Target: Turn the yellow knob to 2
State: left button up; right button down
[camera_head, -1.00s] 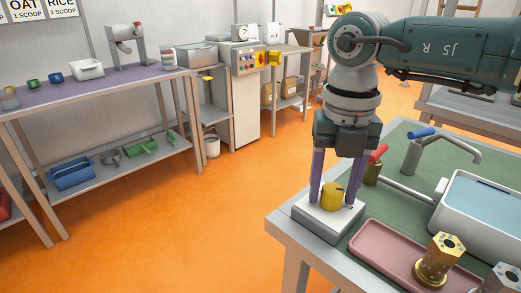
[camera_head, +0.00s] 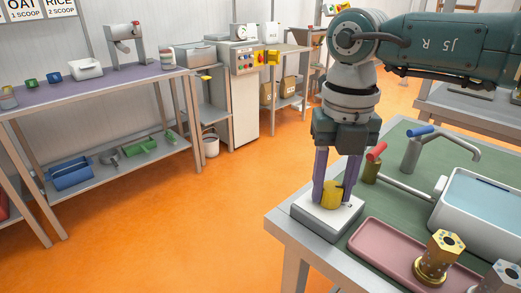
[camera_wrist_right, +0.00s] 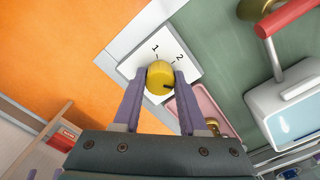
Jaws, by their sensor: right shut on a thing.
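The yellow knob (camera_head: 331,196) sits on a white square plate (camera_head: 316,218) at the near-left corner of the green-topped table. In the right wrist view the knob (camera_wrist_right: 159,78) shows a dark mark on its lower right side. The plate (camera_wrist_right: 136,62) bears the numerals 1 and 2 beyond the knob, 1 to the left and 2 to the right. My right gripper (camera_head: 334,198) points down with its purple fingers on both sides of the knob, shut on it. The fingers (camera_wrist_right: 161,76) hide parts of the knob's sides and the plate.
A pink tray (camera_head: 376,246) with a brass hexagonal piece (camera_head: 437,257) lies close to the plate. A red-handled tap (camera_head: 374,160), a blue-handled tap (camera_head: 413,150) and a white basin of water (camera_head: 447,218) stand farther right. Open orange floor (camera_head: 215,215) lies left of the table.

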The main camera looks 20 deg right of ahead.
aim_at(332, 186)
jog(key=n+b, duration=0.2)
jog(key=n, duration=0.4)
jog(key=shift+n+b, duration=0.3)
jog(key=n+b, duration=0.1)
jog(key=n, duration=0.2)
jog(key=shift+n, duration=0.4)
jog(key=shift+n+b, duration=0.3)
jog(key=shift+n, duration=0.1)
jog(key=shift+c, duration=2.2)
grip_release()
jog(key=shift+r, duration=0.1)
notch_tip(332, 186, up, 10)
